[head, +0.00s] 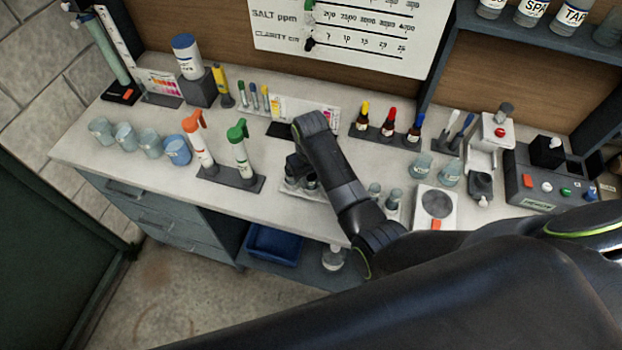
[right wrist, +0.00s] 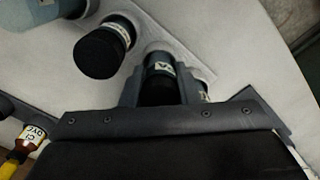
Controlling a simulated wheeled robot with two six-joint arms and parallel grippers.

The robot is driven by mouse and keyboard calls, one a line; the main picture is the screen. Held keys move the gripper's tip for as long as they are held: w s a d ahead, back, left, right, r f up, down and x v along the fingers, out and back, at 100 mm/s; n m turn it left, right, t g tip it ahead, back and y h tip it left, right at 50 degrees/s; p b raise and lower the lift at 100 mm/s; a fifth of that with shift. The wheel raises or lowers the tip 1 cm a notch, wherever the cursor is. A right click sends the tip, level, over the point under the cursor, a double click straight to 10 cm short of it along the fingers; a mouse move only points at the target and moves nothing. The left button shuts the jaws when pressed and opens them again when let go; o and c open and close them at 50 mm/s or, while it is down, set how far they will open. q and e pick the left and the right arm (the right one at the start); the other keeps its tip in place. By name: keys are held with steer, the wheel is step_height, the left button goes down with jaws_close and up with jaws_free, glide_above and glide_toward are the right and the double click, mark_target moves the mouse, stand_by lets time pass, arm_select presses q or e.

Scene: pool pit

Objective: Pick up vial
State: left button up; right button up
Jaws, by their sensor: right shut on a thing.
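My right gripper (head: 303,170) reaches down over a pale holder (head: 318,195) near the bench's front edge. In the right wrist view my right gripper (right wrist: 160,88) is shut on a small vial (right wrist: 159,66) with a light label, its lower part hidden by the fingers. A second vial with a black cap (right wrist: 103,50) stands close beside it in the same pale holder (right wrist: 185,62). The head view shows small dark-capped vials (head: 291,183) under the gripper. Whether the held vial is clear of the holder, I cannot tell. My left gripper is not in view.
Dropper bottles (head: 388,124) stand behind. Several cups (head: 126,137) stand at the far left.

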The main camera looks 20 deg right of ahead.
steer(key=shift+r, duration=0.1)
steer(key=shift+w+r, duration=0.1)
steer(key=shift+r, duration=0.15)
step_height(320, 180, up, 8)
steer(key=shift+f+b, duration=0.1)
steer(key=shift+b, duration=0.5)
steer(key=shift+r+p, duration=0.65)
steer(key=shift+r, duration=0.15)
steer(key=shift+f, duration=0.1)
